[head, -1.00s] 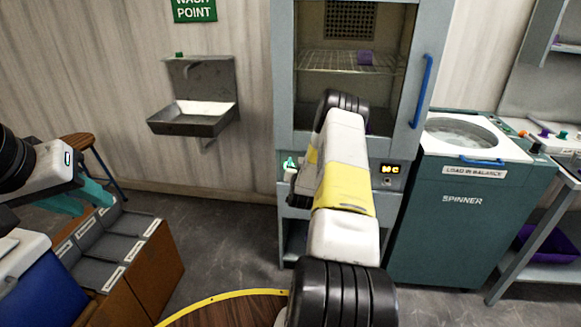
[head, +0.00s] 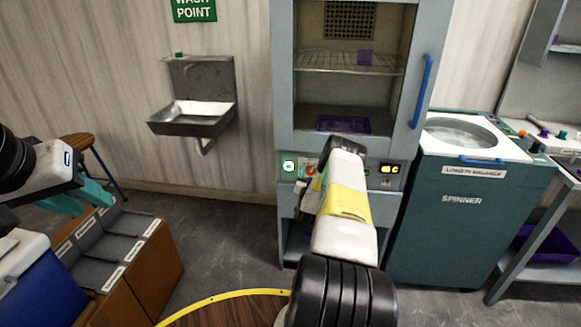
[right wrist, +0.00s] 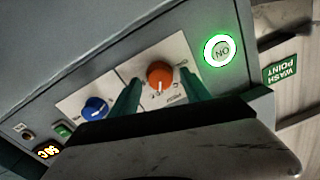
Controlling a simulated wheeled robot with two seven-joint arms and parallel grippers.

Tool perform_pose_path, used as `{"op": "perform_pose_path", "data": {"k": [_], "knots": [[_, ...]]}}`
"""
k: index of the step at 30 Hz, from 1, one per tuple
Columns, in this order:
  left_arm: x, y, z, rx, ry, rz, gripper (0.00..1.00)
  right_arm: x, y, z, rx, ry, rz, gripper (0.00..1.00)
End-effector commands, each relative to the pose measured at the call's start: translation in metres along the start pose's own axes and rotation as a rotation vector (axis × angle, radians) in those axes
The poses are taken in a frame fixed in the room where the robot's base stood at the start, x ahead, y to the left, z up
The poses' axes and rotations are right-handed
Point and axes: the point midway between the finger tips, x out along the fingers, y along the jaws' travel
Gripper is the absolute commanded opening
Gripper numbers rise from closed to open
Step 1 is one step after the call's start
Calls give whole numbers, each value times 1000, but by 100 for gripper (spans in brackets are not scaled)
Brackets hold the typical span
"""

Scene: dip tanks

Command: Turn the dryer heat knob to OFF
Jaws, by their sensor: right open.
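The dryer (head: 285,100) is a tall grey cabinet with a control panel below its window. An orange-red knob (right wrist: 160,75) with a white pointer mark is on the panel in the right wrist view; it also shows, small, in the head view (head: 310,170). I cannot read its label. A blue knob (right wrist: 95,107) sits beside it. My right gripper (right wrist: 160,84) is open, its green fingers on either side of the orange-red knob; contact is unclear. My left gripper (head: 80,198) is open and empty at the far left.
A lit green ON button (right wrist: 222,50) and an orange display (head: 390,169) flank the knobs. The spinner (head: 465,215) stands right of the dryer. A sink (head: 195,115) is on the wall. Grey bins (head: 110,245) stand at left. The floor before the sink is clear.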

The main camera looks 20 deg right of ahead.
Motion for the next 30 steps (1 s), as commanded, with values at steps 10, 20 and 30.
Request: {"op": "perform_pose_path", "data": {"k": [10,20,30], "knots": [[0,0,0,0,0,0,34,1,0,0,0,-1,0,38],[0,0,0,0,0,0,34,1,0,0,-2,-1,-1,0],[0,0,0,0,0,0,34,1,-2,0,-108,-4,-2,0]]}}
